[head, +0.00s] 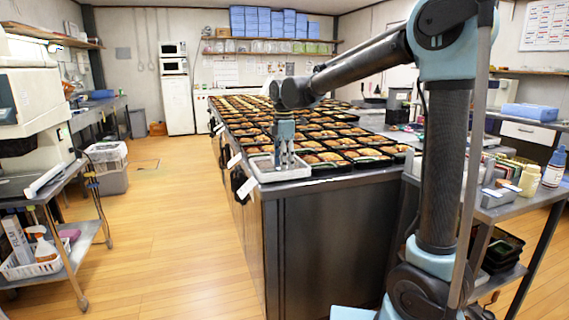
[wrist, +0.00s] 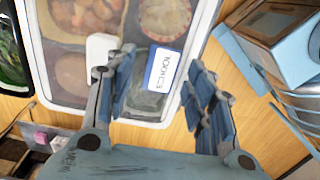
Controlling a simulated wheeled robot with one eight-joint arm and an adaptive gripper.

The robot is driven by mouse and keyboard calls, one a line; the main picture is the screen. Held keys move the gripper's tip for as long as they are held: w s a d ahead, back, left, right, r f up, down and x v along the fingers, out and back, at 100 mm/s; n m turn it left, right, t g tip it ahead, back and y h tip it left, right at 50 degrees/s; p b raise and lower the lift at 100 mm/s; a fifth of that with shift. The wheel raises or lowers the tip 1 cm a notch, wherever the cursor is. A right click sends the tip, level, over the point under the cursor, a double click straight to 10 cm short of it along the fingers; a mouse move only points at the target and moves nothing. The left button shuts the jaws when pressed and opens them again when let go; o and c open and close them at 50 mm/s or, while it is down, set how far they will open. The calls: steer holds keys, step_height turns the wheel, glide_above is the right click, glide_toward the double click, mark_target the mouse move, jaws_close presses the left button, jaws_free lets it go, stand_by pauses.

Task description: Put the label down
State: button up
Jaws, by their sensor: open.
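My gripper (head: 284,160) points down over a pale tray (head: 262,170) at the near corner of the long counter. In the wrist view my gripper (wrist: 158,78) is open, with one finger on each side of the label. The label (wrist: 166,72) is a small white rectangle with a blue edge and dark print. It appears to lie over the dark compartment of the food tray (wrist: 208,20), with both fingers apart from it. I cannot tell its exact height. The head view does not show the label clearly.
Many filled black bento trays (head: 322,156) cover the counter behind and right of my gripper. Wooden floor (head: 180,220) lies open to the left. A side cart (head: 60,262) stands at left, and a table with bottles (head: 530,180) at right.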

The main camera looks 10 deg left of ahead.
step_height(320, 180, up, 12)
stand_by(0.5)
steer(key=s+d+f+m, duration=0.3)
steer(key=d+m, duration=0.1)
steer(key=d, duration=0.5)
steer(key=s+d+f+m+t, duration=0.1)
steer(key=s+d+f+m, duration=0.2)
steer(key=d, duration=0.6)
steer(key=s+d+f+m, duration=0.25)
steer(key=d+m, duration=0.25)
steer(key=d, duration=0.4)
steer(key=s+d+f+m, duration=0.6)
steer(key=s+d+f, duration=0.1)
steer(key=f, duration=0.3)
steer(key=s+d+f+m+t, duration=0.1)
steer(key=s+d+f+m, duration=0.5)
steer(key=f, duration=0.4)
steer(key=shift+s+d, duration=0.35)
steer(key=shift+s, duration=0.55)
